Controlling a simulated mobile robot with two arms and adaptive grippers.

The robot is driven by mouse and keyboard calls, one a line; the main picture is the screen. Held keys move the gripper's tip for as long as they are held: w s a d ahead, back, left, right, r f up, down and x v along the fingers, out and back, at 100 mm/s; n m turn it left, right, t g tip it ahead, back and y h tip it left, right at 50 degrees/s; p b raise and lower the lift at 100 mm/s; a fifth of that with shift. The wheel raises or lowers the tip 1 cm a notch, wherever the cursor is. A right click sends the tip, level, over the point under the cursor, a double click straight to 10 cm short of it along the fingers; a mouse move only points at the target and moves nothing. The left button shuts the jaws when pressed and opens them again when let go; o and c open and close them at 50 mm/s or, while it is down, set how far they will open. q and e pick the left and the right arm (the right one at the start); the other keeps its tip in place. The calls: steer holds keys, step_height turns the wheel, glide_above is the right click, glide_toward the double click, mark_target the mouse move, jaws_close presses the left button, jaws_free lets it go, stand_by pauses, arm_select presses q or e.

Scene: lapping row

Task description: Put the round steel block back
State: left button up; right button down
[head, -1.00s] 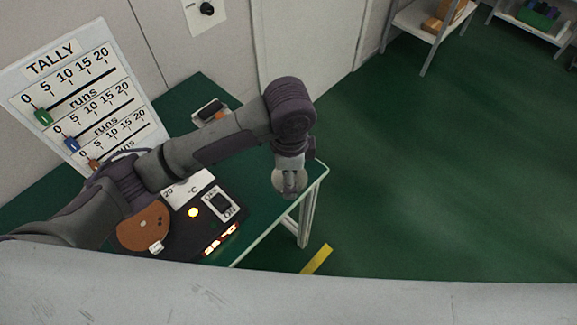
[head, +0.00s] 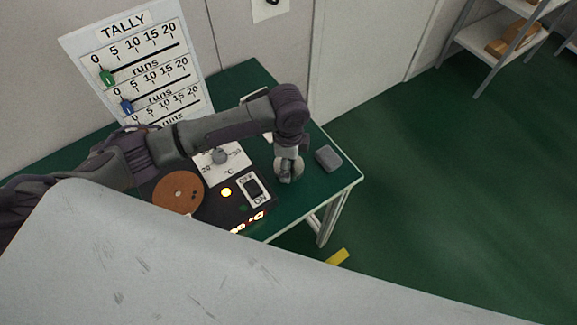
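The round steel block (head: 291,175) is a pale grey disc at the fingers of my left gripper (head: 288,165). The gripper appears shut on it, over the right part of the green bench top; the fingers hide part of the disc, and I cannot tell whether it touches the bench. My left arm comes in from the left, across the bench. My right gripper is not in view.
A dark heater unit with a round copper-brown plate (head: 178,192), a dial (head: 219,156), an on/off switch (head: 253,189) and a lit display stands left of the gripper. A grey block (head: 328,158) lies to its right. A tally board (head: 140,62) stands behind.

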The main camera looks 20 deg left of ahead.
arm_select(q)
steer(key=shift+f, duration=1.5)
steer(key=o, duration=1.7)
steer(key=shift+f, duration=0.2)
step_height(320, 180, up, 12)
steer(key=shift+r, duration=0.15)
steer(key=shift+s, duration=0.1)
